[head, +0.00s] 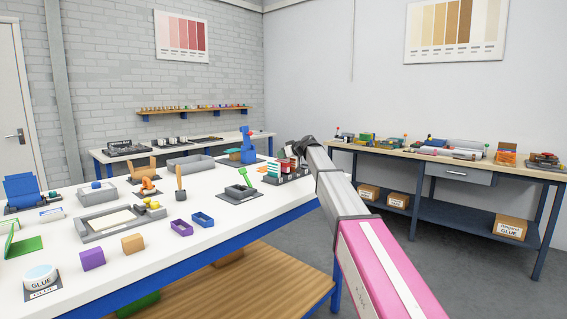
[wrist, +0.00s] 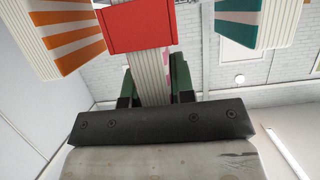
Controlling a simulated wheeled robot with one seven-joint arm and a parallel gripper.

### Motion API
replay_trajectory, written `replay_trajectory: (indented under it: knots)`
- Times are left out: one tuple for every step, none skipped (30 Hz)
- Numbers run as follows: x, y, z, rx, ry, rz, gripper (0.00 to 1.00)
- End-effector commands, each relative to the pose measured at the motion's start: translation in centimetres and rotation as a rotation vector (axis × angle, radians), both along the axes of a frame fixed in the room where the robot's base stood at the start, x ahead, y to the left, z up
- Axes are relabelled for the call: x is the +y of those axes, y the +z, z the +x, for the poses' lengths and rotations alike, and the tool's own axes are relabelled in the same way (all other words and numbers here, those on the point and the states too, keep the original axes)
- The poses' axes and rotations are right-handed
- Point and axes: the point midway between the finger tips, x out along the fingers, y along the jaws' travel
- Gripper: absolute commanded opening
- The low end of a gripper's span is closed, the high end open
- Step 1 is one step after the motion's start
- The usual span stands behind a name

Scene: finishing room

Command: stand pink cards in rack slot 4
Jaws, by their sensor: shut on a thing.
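The dark grey rack (head: 290,180) stands on the white table's far right end, with red, white and teal pieces in it. My gripper (head: 300,147) is just above and right of the rack in the head view. In the wrist view its two dark green fingers (wrist: 154,85) are shut on a pale, ribbed card stack (wrist: 152,92). A red panel (wrist: 140,28) crosses above that stack. An orange-striped stack (wrist: 68,42) is left of it and a teal-striped one (wrist: 238,28) is right.
A green scoop on a grey tray (head: 240,194) stands left of the rack. Purple and blue open boxes (head: 202,220), blocks, a glue pot (head: 40,277) and trays fill the front table. A second bench (head: 500,172) stands at the right. Grey floor lies between.

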Motion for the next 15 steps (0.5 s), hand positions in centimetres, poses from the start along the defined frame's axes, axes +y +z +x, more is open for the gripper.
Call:
replay_trajectory:
  knots:
    - [0.0, -0.7, 0.0, 0.001, 0.0, 0.0, 0.0]
    - [0.0, -1.0, -0.1, 0.001, 0.0, 0.0, 0.0]
    - [0.0, -1.6, -0.1, 0.002, -0.001, 0.0, 0.0]
    - [0.0, -2.0, -0.1, 0.001, 0.0, 0.0, 0.0]
    - [0.0, -2.4, 0.0, 0.0, -0.001, 0.0, 0.0]
    - [0.0, -2.8, 0.0, 0.0, -0.001, 0.0, 0.0]
    - [0.0, -3.0, 0.0, 0.0, -0.001, 0.0, 0.0]
    - [0.0, -3.1, 0.0, 0.0, -0.001, 0.0, 0.0]
    - [0.0, -3.2, 0.0, -0.001, -0.001, 0.001, 0.0]
    - [0.0, -3.1, 0.0, -0.001, -0.001, 0.001, 0.0]
    - [0.0, -3.1, 0.0, -0.001, -0.001, 0.001, 0.0]
    - [0.0, -3.1, 0.0, -0.001, -0.001, 0.001, 0.0]
    - [0.0, -3.1, 0.0, -0.001, -0.001, 0.001, 0.0]
    - [0.0, -3.1, 0.0, -0.001, -0.001, 0.001, 0.0]
    - [0.0, -3.1, 0.0, -0.001, -0.001, 0.001, 0.0]
